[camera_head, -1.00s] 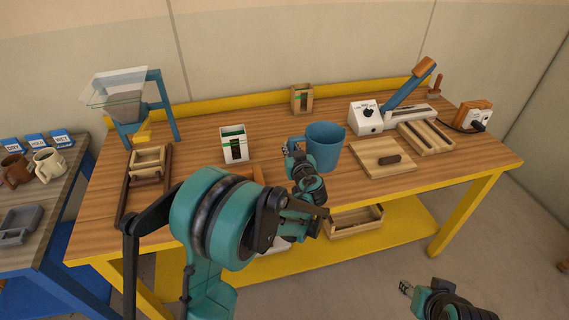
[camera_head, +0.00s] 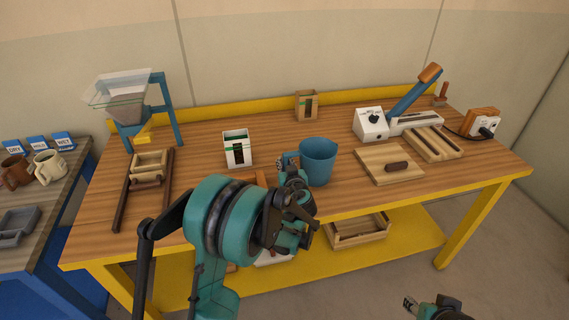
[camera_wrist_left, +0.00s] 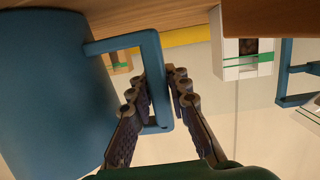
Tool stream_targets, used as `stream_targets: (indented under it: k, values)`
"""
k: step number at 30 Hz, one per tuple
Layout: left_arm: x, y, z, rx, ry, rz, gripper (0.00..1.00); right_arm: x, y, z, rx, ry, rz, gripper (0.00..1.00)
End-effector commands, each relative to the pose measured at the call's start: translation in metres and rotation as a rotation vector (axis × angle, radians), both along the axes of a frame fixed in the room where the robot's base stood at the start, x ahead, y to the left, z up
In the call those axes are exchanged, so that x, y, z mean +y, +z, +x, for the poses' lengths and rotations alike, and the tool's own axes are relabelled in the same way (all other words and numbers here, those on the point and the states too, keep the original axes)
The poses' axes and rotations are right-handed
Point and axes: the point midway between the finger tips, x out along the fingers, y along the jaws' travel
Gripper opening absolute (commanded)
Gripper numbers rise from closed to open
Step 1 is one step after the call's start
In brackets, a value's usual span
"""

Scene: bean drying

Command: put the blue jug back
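The blue jug (camera_head: 318,165) is upright near the front middle of the wooden workbench, its handle toward the left. It fills the left side of the left wrist view (camera_wrist_left: 45,90). My left gripper (camera_head: 290,166) is at the handle. In the left wrist view its two fingers (camera_wrist_left: 160,88) lie on either side of the handle's bar, close against it. I cannot tell whether the jug's base touches the bench. My right gripper (camera_head: 409,303) shows only in part at the bottom edge, away from the bench, and its finger gap is unclear.
A white box with a green stripe (camera_head: 237,148) stands to the left, and a brown box (camera_head: 306,105) behind. A white lever device (camera_head: 371,123) is at the back right. Bench between brown box and jug is clear.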

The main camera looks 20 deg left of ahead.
Motion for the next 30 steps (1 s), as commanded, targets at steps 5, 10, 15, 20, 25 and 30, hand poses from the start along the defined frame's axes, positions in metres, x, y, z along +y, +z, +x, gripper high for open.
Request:
stream_targets:
  k: [5, 10, 15, 20, 25, 30]
  values:
    - [0.000, 0.000, 0.000, 0.000, 0.000, 0.000, 0.35, 0.000, 0.000, 0.000, 0.000, 0.000, 0.000, 0.40]
    - [0.000, 0.001, 0.000, 0.000, 0.000, 0.000, 0.35, 0.000, 0.001, 0.000, 0.000, 0.000, 0.000, 0.40]
    - [-0.008, 0.006, -0.011, 0.000, -0.002, 0.000, 0.35, 0.000, 0.006, 0.000, 0.000, 0.000, 0.000, 0.40]
    - [-0.025, 0.015, -0.039, 0.000, -0.003, 0.000, 0.35, 0.000, 0.016, 0.000, 0.000, 0.000, 0.000, 0.40]
    - [-0.045, 0.022, -0.069, 0.000, -0.004, 0.000, 0.35, 0.000, 0.025, 0.000, 0.000, 0.000, 0.000, 0.40]
    - [-0.058, 0.026, -0.091, 0.000, -0.002, 0.000, 0.35, 0.000, 0.029, 0.000, 0.000, 0.000, 0.000, 0.40]
